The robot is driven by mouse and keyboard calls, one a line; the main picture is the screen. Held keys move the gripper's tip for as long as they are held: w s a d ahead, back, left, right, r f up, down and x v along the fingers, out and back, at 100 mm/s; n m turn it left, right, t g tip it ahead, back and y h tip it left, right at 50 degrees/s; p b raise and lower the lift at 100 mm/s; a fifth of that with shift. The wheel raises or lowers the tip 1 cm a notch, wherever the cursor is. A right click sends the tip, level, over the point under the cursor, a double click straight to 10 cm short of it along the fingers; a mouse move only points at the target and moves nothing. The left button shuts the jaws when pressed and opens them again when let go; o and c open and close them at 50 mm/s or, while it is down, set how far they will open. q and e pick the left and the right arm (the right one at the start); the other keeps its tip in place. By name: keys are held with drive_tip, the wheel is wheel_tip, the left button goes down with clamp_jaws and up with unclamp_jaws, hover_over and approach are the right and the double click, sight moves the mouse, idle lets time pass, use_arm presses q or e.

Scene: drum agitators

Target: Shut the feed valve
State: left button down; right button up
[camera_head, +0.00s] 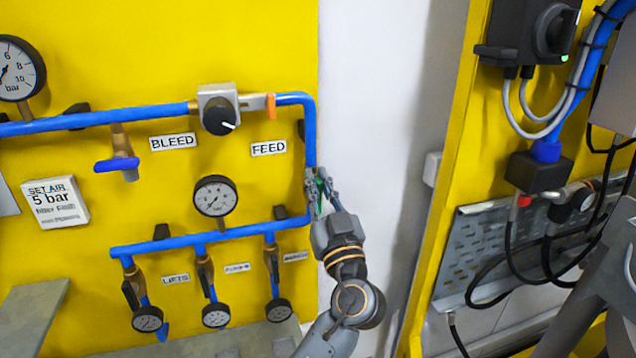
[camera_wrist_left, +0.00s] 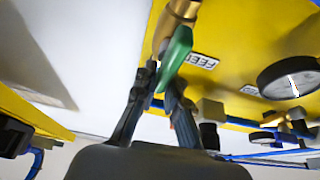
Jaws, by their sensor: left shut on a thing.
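The feed valve has a green lever handle (camera_wrist_left: 175,57) and a brass body (camera_wrist_left: 179,22), seen close up in the left wrist view. In the head view the handle shows only as a bit of green at the blue pipe's vertical run, right of the FEED label (camera_head: 269,148). My left gripper (camera_head: 318,182) is shut on the green handle; in the left wrist view its fingers (camera_wrist_left: 157,92) stand on either side of it. The gripper hides much of the valve in the head view. My right gripper is not in view.
Left of the feed valve are a regulator (camera_head: 218,108), a blue-handled bleed valve (camera_head: 117,164) and a round gauge (camera_head: 215,196). Several small valves and gauges hang below. A second yellow panel (camera_head: 460,150) with cables stands to the right, past a bare white wall (camera_head: 375,100).

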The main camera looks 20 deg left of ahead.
use_arm(q)
drive_tip(key=shift+d+m+h+b, duration=0.1)
drive_tip(key=shift+m+h+b, duration=0.3)
drive_tip(key=shift+m, duration=0.4)
drive_tip(key=shift+w+d+m+t+h, duration=0.15)
drive_tip(key=shift+m+t+h, duration=0.3)
drive_tip(key=shift+m, duration=0.55)
drive_tip(key=shift+w+d+f+m+g+h+p, duration=0.3)
drive_tip(key=shift+m+h+p, duration=1)
drive_tip(key=shift+m, duration=1.85)
drive_tip(key=shift+w+d+f+m+g+h+p, duration=0.15)
drive_tip(key=shift+d+f+m+g+h+p, duration=0.3)
drive_tip(key=shift+m+h+p, duration=1.75)
drive_tip(key=shift+w+d+f+m+g+h+p, duration=0.15)
drive_tip(key=shift+f+m+p, duration=0.4)
drive_tip(key=shift+m, duration=3.5)
